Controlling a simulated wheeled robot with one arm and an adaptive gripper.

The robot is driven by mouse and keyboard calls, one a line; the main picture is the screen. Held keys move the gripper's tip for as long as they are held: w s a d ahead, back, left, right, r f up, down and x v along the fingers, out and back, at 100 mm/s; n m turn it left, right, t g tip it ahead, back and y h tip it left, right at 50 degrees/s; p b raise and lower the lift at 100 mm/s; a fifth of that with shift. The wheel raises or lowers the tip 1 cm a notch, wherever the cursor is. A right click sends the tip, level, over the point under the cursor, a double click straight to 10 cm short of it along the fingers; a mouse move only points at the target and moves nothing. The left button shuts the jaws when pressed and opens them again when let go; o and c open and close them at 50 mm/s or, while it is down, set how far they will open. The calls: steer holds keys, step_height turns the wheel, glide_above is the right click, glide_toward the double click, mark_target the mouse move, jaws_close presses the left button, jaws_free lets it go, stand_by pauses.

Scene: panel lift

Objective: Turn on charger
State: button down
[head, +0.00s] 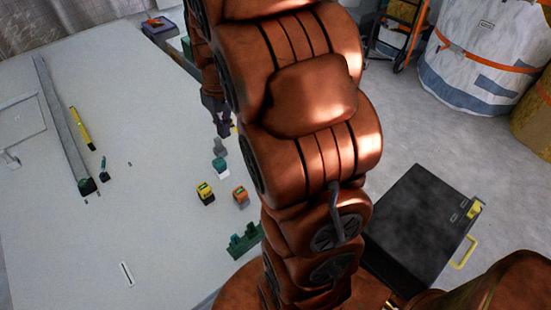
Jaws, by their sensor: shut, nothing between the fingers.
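My gripper (224,129) shows as dark fingers pointing down at the white panel table, partly behind my copper-coloured arm. It is shut and holds nothing. I cannot tell for sure which thing is the charger. A dark blue box with a red-orange top (158,25) sits at the table's far edge, apart from my gripper and to its upper left. No switch or lit lamp can be made out on it at this size. A green object (188,46) beside it is partly hidden by my arm.
The white table (60,220) bears a long grey bar (62,120), a yellow tool (82,128), small yellow (205,193) and orange (240,195) blocks, and a green toothed piece (245,241). A black case (420,225) and large bags (480,60) stand on the floor at right.

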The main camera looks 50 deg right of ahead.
steer(key=w+d+f+t+b, duration=0.1)
steer(key=w+d+f+b, duration=0.3)
steer(key=d+f, duration=0.7)
steer(key=w+d+f+t+b, duration=0.1)
steer(key=w+d+f+b, duration=0.3)
steer(key=d+f, duration=0.6)
steer(key=w+d+f+b, duration=0.2)
steer(key=d+f+b, duration=0.4)
steer(key=d+f, duration=0.5)
steer(key=shift+h, duration=0.4)
steer(key=f+b, duration=0.1)
steer(key=f, duration=0.3)
steer(key=w+f, duration=0.1)
steer(key=f, duration=0.3)
steer(key=f+b, duration=0.1)
steer(key=f, duration=0.3)
steer(key=shift+w+a+f+b, duration=0.1)
steer(key=shift+w+f+b, duration=0.2)
steer(key=shift+w, duration=0.1)
steer(key=shift+s+f, duration=0.1)
steer(key=shift+f, duration=0.4)
steer(key=shift+a, duration=0.1)
